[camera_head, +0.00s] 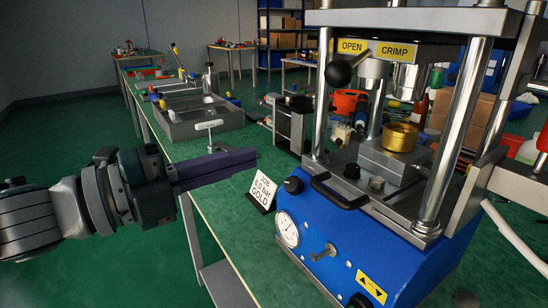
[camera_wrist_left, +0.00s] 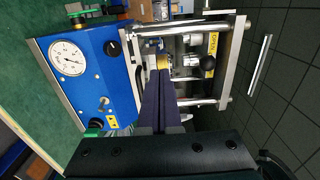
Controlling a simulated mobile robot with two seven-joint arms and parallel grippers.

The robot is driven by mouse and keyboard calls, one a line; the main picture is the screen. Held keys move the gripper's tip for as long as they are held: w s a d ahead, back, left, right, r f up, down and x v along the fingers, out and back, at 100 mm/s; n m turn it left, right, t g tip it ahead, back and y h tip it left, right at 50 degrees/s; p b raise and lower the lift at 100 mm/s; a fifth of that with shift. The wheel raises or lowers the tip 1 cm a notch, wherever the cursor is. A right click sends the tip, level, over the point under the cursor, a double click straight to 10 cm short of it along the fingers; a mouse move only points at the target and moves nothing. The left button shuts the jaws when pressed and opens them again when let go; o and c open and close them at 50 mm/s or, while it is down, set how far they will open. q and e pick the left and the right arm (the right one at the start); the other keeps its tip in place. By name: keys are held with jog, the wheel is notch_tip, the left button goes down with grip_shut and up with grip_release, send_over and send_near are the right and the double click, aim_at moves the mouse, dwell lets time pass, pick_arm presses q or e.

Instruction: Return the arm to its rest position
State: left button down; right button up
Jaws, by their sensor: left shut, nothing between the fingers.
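My left gripper (camera_head: 252,158) is shut and empty, to the left of the blue crimping press (camera_head: 325,238). Its dark fingers lie together, pointing right just behind a small card (camera_head: 262,193) that reads in part "5.0 bar GOLD". In the left wrist view the closed fingertips (camera_wrist_left: 158,82) point up the picture toward the press (camera_wrist_left: 92,78). A gold ring-shaped part (camera_head: 399,137) sits on the metal block between the press posts. A black lever knob (camera_head: 339,73) is beneath the OPEN side of the yellow sign. My right gripper is not in view.
A pressure gauge (camera_head: 288,229) is on the press front. A grey tray (camera_head: 204,121) with a T-handled tool stands on the green bench behind my left gripper. Orange and red items (camera_head: 347,103) crowd behind the press. Open floor lies left of the bench.

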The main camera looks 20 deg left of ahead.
pick_arm(q)
jog(key=s+a+r+n+g+y+p, duration=0.1)
jog(key=s+r+n+g+y+p, duration=0.1)
jog(key=s+n+g+y+p, duration=0.35)
jog(key=s+r+n+g+y+p, duration=0.2)
jog(key=s+n+p, duration=0.4)
jog(key=s+n, duration=0.45)
jog(key=s+a+r+n+g+y+p, duration=0.1)
jog(key=s+r+n+g+y+p, duration=0.2)
jog(key=s+n+p, duration=0.4)
notch_tip(320, 180, up, 35)
jog(key=s+p, duration=0.1)
jog(key=p, duration=3.3)
jog(key=shift+n+p, duration=0.3)
jog(key=shift+d, duration=0.1)
